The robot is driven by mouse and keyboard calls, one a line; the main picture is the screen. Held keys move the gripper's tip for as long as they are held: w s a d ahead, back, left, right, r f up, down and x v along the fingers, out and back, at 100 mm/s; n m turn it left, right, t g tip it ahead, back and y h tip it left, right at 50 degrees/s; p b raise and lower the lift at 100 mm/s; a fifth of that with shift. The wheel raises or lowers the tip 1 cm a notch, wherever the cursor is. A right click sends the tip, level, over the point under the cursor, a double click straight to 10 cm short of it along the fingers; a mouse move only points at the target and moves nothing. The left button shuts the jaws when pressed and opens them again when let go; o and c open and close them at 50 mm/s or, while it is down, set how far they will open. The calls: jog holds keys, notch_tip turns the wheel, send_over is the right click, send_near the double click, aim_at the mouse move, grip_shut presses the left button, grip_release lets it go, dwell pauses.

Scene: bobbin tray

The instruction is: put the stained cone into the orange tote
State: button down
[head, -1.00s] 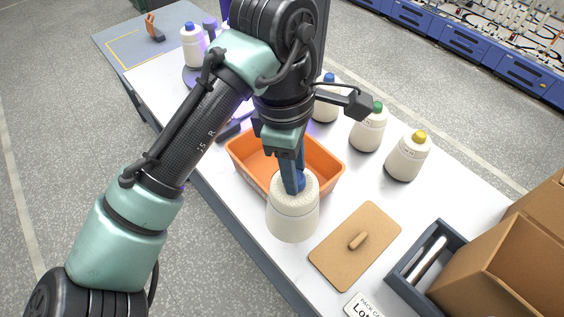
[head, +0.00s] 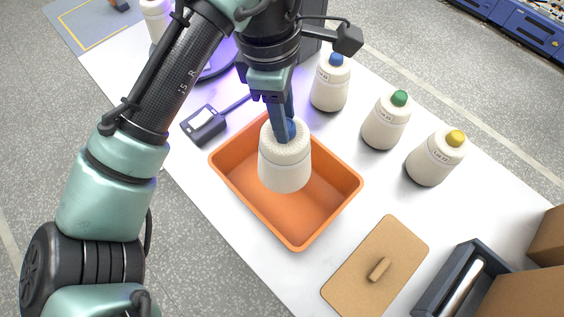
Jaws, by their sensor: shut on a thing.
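I cannot tell how far above the tote floor the cone is. No stain shows on the side facing the camera. The visible part of the tote is empty.
White cones with blue (head: 331,84), green (head: 386,121) and yellow (head: 436,158) tops stand right of the tote. A brown board with a peg (head: 372,268), a dark tray (head: 425,292) and cardboard boxes lie lower right. A small dark device (head: 203,124) sits left of the tote.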

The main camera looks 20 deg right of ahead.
jog(key=shift+w+f, duration=0.2)
jog(key=shift+f, duration=0.2)
notch_tip(320, 180, down, 10)
jog(key=shift+r, duration=0.15)
jog(key=shift+d, duration=0.1)
jog(key=shift+c, duration=2.4)
grip_release()
jog(key=r, duration=0.8)
jog(key=w+a+r, duration=0.1)
jog(key=r, duration=0.3)
jog(key=shift+a, duration=0.1)
